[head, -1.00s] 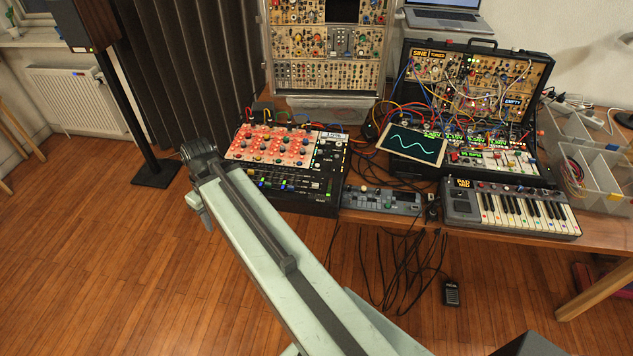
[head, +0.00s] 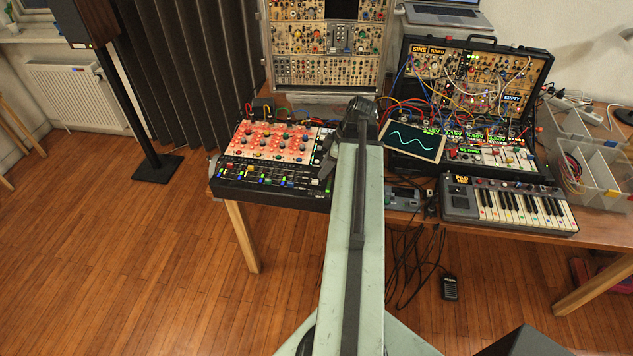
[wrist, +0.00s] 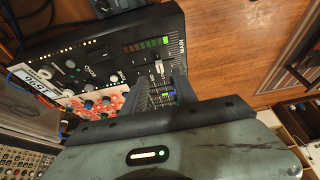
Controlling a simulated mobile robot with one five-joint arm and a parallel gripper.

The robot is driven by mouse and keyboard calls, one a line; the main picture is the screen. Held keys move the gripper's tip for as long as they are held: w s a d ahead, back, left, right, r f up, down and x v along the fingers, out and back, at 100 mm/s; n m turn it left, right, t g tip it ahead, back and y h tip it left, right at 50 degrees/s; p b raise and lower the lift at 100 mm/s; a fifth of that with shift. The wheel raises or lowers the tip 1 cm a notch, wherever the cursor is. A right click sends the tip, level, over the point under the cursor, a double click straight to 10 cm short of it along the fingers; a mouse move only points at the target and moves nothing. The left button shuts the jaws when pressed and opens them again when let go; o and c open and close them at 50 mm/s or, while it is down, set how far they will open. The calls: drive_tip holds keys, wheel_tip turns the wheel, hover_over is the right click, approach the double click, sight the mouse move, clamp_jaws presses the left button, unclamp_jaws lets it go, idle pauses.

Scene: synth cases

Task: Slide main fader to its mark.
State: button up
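The mixer (head: 270,196) sits at the table's left end, with red knob panels and rows of lit faders. In the wrist view, the main fader's pale cap (wrist: 158,67) stands in a slot near the MAIN label (wrist: 182,45), beside a red-to-green level meter (wrist: 146,46). I cannot make out its mark clearly. My gripper (wrist: 160,80) is open, its dark fingers apart and pointing at the panel, with the cap showing between and just beyond the tips. I cannot tell if they touch it. In the head view, my gripper (head: 326,166) is at the mixer's right side.
A small grey device (head: 403,198) lies right of the mixer, partly behind my arm. A keyboard (head: 510,205), a tilted tablet (head: 412,139) and a patched synth case (head: 470,75) stand further right. Cables (head: 405,262) hang below the table.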

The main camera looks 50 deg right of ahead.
sight(316, 181)
drive_tip(key=b+x, duration=0.5)
drive_tip(key=x, duration=0.1)
drive_tip(key=shift+f, duration=0.35)
drive_tip(key=shift+a+r, duration=0.1)
drive_tip(key=shift+r, duration=0.05)
clamp_jaws()
idle(0.8)
